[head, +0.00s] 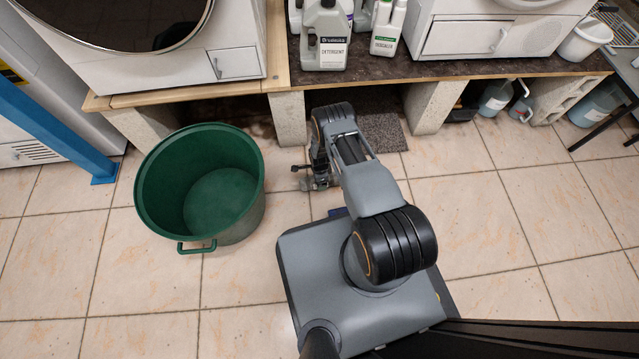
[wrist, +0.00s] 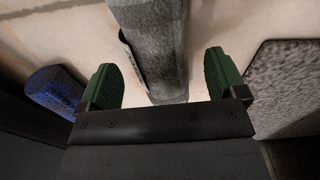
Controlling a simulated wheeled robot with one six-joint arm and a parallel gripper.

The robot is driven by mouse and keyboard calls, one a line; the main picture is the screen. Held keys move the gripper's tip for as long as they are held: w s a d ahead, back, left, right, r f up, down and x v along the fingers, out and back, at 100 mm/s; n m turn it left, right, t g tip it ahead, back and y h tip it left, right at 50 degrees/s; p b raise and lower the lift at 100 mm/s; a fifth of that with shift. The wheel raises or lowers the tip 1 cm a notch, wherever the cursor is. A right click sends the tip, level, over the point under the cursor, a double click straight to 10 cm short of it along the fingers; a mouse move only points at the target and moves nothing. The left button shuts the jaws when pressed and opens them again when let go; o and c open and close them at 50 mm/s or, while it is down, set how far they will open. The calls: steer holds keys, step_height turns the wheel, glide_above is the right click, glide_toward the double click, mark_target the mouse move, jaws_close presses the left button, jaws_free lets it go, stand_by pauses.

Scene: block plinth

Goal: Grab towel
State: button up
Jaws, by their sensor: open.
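A grey, rolled, fabric-like thing (wrist: 150,40), which looks like the towel, lies on the pale floor in the wrist view. It runs from the top edge down between my fingertips, with a thin label-like strip along its left side. My gripper (wrist: 161,78) is open, with one green finger on each side of the roll and a visible gap to both. I cannot tell how high the fingers are above the floor. In the head view my gripper (head: 316,181) is low by the floor, right of the green tub; the towel is hard to make out there.
A green tub (head: 178,158) stands on the tiles at left. In the wrist view a blue textured thing (wrist: 55,90) lies left and a speckled grey surface (wrist: 288,80) lies right. A bench on block plinths (head: 436,106) holds detergent bottles (head: 325,38). Tiles (head: 510,190) at right are clear.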

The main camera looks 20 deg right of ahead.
step_height(320, 180, down, 2)
steer(key=shift+f+b, duration=0.2)
steer(key=shift+b, duration=0.15)
steer(key=shift+c, duration=0.3)
